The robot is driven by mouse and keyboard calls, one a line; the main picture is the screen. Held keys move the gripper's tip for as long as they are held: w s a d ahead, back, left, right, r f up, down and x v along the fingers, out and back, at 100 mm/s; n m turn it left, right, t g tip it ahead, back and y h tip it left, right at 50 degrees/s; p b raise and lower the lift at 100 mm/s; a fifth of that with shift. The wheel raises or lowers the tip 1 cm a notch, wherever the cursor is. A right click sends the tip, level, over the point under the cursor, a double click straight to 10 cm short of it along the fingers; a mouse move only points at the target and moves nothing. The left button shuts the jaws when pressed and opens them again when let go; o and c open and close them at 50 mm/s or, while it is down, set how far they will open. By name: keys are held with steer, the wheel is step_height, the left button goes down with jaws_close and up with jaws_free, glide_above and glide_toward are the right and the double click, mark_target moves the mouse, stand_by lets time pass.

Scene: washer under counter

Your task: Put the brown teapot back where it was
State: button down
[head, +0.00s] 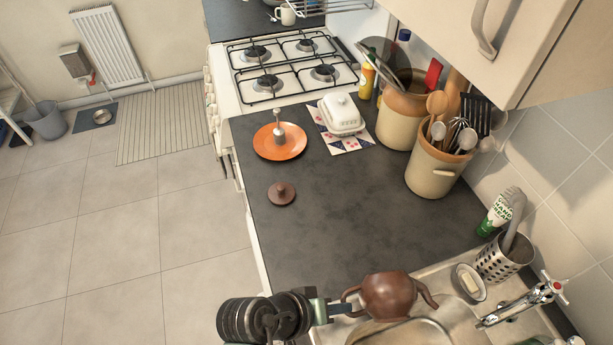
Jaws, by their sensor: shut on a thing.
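The brown teapot (388,294) is at the bottom of the head view, above the sink area near the counter's front end. My gripper (343,304) is at its left side and shut on its handle. The spout points right. I cannot tell whether the teapot touches anything beneath it. A small brown lid (282,193) with a knob lies apart on the dark counter (330,215).
An orange plate (278,151) with a small metal object stands behind the lid. A white butter dish (342,114), utensil crock (435,175) and larger crock (395,130) line the back. The tap (525,300) and soap dish (469,282) are at right. Mid-counter is clear.

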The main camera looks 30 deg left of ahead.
mark_target(313, 261)
steer(key=s+a+r+m+g+y+p, duration=0.3)
steer(key=a+r+m+y, duration=0.2)
steer(key=a, duration=0.3)
steer(key=x, duration=0.9)
steer(key=shift+s+a+f, duration=0.15)
steer(key=shift+s+f, duration=0.1)
steer(key=shift+f, duration=0.1)
steer(key=w, duration=0.1)
steer(key=w+p, duration=0.1)
steer(key=w, duration=0.1)
steer(key=shift+a+f, duration=0.15)
steer(key=shift+a, duration=0.15)
steer(key=shift+w+a+f, duration=0.1)
steer(key=shift+w, duration=0.45)
steer(key=shift+w+a+f, duration=0.1)
steer(key=shift+w, duration=0.3)
steer(key=shift+w+a+b, duration=0.1)
steer(key=shift+w+b, duration=0.2)
steer(key=shift+w, duration=0.45)
steer(key=shift+w+a+b, duration=0.15)
steer(key=shift+w+b, duration=0.15)
steer(key=shift+w, duration=0.45)
steer(key=shift+s, duration=0.1)
